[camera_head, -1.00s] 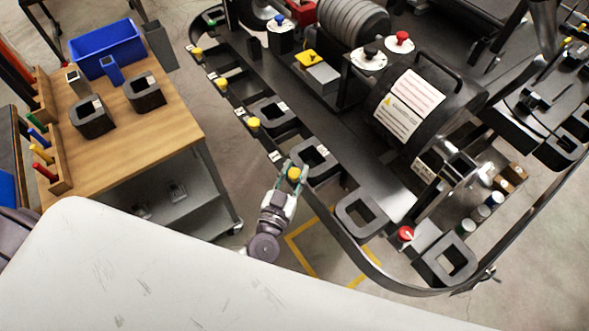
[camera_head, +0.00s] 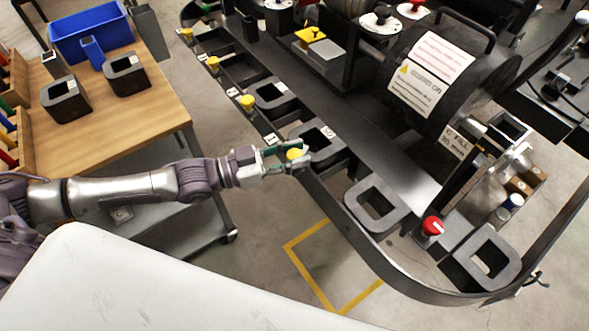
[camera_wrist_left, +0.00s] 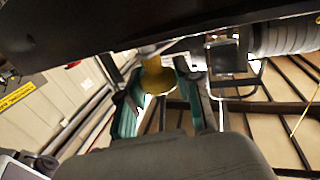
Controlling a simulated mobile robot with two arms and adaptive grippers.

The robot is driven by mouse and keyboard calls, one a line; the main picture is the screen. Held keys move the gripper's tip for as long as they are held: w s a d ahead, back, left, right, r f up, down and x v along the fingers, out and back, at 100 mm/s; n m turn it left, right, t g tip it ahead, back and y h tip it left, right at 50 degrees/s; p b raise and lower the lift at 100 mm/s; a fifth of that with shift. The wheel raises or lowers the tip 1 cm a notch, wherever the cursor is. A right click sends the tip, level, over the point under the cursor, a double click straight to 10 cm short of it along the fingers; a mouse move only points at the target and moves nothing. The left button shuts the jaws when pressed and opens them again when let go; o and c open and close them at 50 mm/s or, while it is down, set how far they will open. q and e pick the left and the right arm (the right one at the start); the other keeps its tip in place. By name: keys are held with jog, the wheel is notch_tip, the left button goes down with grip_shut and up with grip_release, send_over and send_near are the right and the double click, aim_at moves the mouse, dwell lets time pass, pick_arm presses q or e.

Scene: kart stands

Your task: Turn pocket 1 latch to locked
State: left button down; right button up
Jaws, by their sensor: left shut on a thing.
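A yellow latch knob (camera_head: 294,155) sits on the near edge of the black stand (camera_head: 350,226), beside a pocket holding a square dark ring block (camera_head: 318,148). My left gripper (camera_head: 285,154) is at this knob, its green-padded fingers on either side, shut on it. In the left wrist view the yellow knob (camera_wrist_left: 157,80) shows between the two fingers (camera_wrist_left: 158,100). My right gripper is not in view.
More yellow knobs (camera_head: 246,102) line the stand's left edge. A red knob (camera_head: 433,226) stands between two other ring blocks. A wooden-topped table (camera_head: 148,110) with a blue bin (camera_head: 90,33) is on the left. Floor with yellow tape (camera_head: 335,268) is open in front.

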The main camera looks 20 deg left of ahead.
pick_arm(q)
jog(key=shift+w+a+f+m+g+h+b, duration=0.15)
jog(key=shift+f+m+g+h+b, duration=0.15)
jog(key=shift+m+g+b, duration=0.15)
jog(key=shift+r+m+g+h, duration=0.3)
jog(key=shift+m+g+h, duration=0.4)
jog(key=shift+g, duration=0.45)
jog(key=shift+r+m+g+h+p, duration=0.1)
jog(key=shift+m+g+h+p, duration=0.5)
jog(key=shift+m+g, duration=1.45)
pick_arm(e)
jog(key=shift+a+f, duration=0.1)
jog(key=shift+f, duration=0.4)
pick_arm(q)
jog(key=shift+g, duration=0.75)
jog(key=c, duration=0.8)
grip_release()
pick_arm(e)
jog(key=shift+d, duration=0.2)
pick_arm(q)
jog(key=a, duration=0.4)
jog(key=s+a, duration=0.1)
jog(key=a, duration=0.6)
jog(key=shift+s+a, duration=0.25)
jog(key=shift+a, duration=0.1)
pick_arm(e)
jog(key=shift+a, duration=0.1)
